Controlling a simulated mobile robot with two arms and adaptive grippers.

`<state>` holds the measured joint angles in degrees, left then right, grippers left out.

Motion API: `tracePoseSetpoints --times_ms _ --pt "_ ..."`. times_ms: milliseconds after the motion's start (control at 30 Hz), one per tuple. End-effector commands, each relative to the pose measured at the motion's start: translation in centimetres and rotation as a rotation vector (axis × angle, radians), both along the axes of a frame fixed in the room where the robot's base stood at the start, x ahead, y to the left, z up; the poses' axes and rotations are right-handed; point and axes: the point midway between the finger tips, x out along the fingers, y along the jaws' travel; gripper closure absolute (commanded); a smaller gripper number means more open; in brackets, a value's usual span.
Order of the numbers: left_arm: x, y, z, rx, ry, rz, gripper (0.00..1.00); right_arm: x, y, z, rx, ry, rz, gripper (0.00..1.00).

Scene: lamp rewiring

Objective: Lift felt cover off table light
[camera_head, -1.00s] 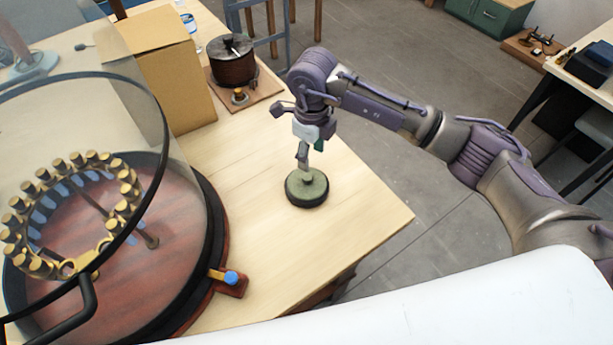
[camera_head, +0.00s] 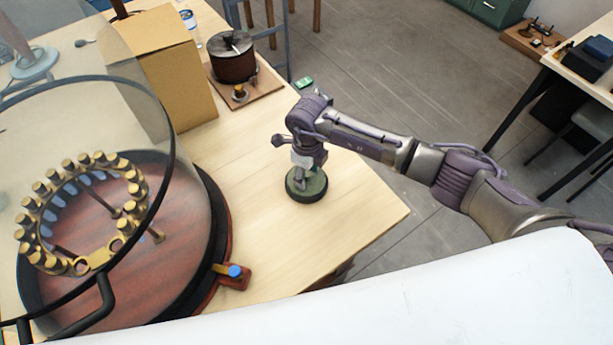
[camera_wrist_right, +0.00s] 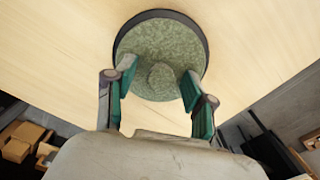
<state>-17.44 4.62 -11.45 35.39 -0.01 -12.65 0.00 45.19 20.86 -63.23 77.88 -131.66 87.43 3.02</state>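The green felt cover (camera_head: 317,183) is a round disc. It lies on a dark round base (camera_head: 308,199), perhaps the table light, near the table's front right. In the right wrist view the felt cover (camera_wrist_right: 160,37) is seen from above, with a small raised knob (camera_wrist_right: 161,75) in its middle. My right gripper (camera_head: 301,184) is low over the cover and hides part of it. In the wrist view my right gripper (camera_wrist_right: 158,80) is open, with its green-padded fingers on either side of the knob and gaps between. My left gripper is not in view.
A large glass-walled round apparatus (camera_head: 165,230) with brass pieces stands at left. A cardboard box (camera_head: 165,70) and a dark drum on a wooden board (camera_head: 262,88) are behind. The pale tabletop (camera_head: 360,215) is bare around the cover.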

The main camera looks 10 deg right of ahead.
Motion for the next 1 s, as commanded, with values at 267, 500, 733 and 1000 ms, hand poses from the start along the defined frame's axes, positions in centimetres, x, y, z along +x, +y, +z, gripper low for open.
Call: tracePoseSetpoints --times_ms 267,500,733,1000 --pt "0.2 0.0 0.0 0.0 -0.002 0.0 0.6 0.0 0.0 0.0 0.0 0.0 -0.001 0.93" --pt "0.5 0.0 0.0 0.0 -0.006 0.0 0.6 0.0 0.0 0.1 0.0 0.0 -0.001 1.0" --pt "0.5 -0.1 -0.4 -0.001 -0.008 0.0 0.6 0.1 0.0 0.7 0.001 -0.002 -0.001 1.0" --pt "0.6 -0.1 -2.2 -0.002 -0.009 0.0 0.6 -0.5 -0.5 4.3 -0.001 -0.002 0.001 1.0"
